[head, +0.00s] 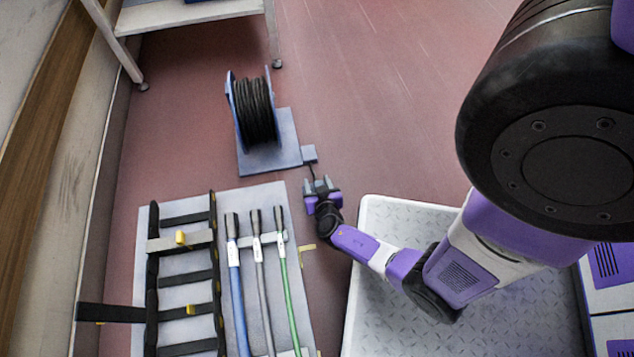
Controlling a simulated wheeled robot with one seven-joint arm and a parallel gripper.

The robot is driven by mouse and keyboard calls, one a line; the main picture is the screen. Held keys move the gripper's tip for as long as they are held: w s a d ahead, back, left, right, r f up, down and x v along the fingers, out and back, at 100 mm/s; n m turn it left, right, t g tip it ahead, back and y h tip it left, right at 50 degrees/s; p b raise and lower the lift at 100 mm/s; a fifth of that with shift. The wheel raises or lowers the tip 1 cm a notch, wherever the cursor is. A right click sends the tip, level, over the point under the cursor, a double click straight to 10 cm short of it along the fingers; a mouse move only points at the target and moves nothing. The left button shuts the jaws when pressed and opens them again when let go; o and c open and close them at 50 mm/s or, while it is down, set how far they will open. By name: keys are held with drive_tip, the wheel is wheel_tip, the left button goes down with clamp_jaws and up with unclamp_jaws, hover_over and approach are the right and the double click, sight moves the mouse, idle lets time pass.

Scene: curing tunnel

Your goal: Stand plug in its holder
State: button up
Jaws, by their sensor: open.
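A cable reel (255,112) wound with black cable stands on a blue-grey base plate (285,135) on the floor. A small blue-grey block (309,153), which looks like the holder, sits at the plate's right corner. A thin dark piece (312,172), perhaps the plug or its cable, runs from the block down to my gripper (318,184). I cannot tell whether it stands in the block or only touches it. My gripper is open just below the block, its fingers pointing toward it. The dark piece's lower end is between or behind the fingers and hard to see.
A grey mat (274,205) at the lower left holds a black ladder-like rack (183,265) and blue, grey and green cables with dark ends. A white shelf frame (190,15) stands at the top left. A pale tread-plate platform (400,215) lies under my arm. Red floor right of the reel is clear.

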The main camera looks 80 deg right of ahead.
drive_tip(key=p+v, duration=0.3)
drive_tip(key=v, duration=0.8)
drive_tip(key=shift+a+r, duration=0.15)
drive_tip(key=shift+a, duration=0.05)
drive_tip(key=shift+s, duration=0.15)
